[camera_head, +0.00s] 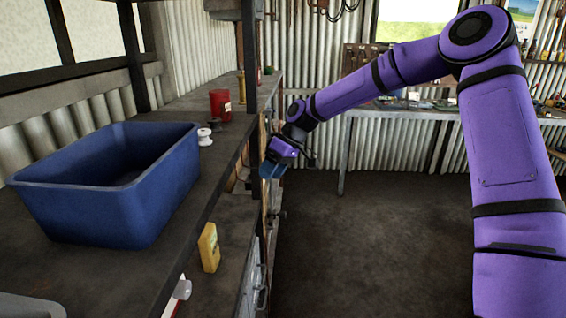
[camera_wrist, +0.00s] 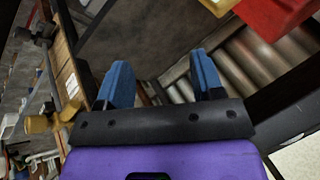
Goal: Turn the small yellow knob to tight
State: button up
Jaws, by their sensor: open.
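My gripper (camera_head: 272,169) is beside the front edge of the shelving in the head view, at the far end of my arm. In the wrist view its two blue fingers (camera_wrist: 161,72) stand apart with nothing between them. A small dull-yellow knob-like piece (camera_wrist: 40,124) shows at the left of the wrist view, outside the left finger and apart from it. It looks like the yellow knob, but I cannot tell how tight it is. I cannot make out this knob in the head view.
A blue bin (camera_head: 100,215), a red can (camera_head: 220,105) and a white spool (camera_head: 205,137) stand on the upper shelf. A yellow box (camera_head: 208,248) stands below. A dark post (camera_head: 249,55) rises at the shelf edge. The floor (camera_head: 350,240) to the right is clear.

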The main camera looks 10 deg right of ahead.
jog(key=w+d+f+m+t+y, duration=0.2)
jog(key=w+d+f+t+y, duration=0.25)
jog(key=w+d, duration=0.5)
jog(key=w+d+f+m+t+y, duration=0.2)
jog(key=w+d+f+t+y, duration=0.15)
jog(key=w+d+y, duration=0.45)
jog(key=shift+g+h, duration=0.3)
jog(key=shift+h, duration=0.65)
jog(key=x, duration=0.3)
jog(key=w+x, duration=0.1)
jog(key=x, duration=0.2)
jog(key=w+f+x, duration=0.1)
jog(key=x, duration=0.2)
jog(key=shift+w, duration=0.15)
jog(key=c, duration=0.9)
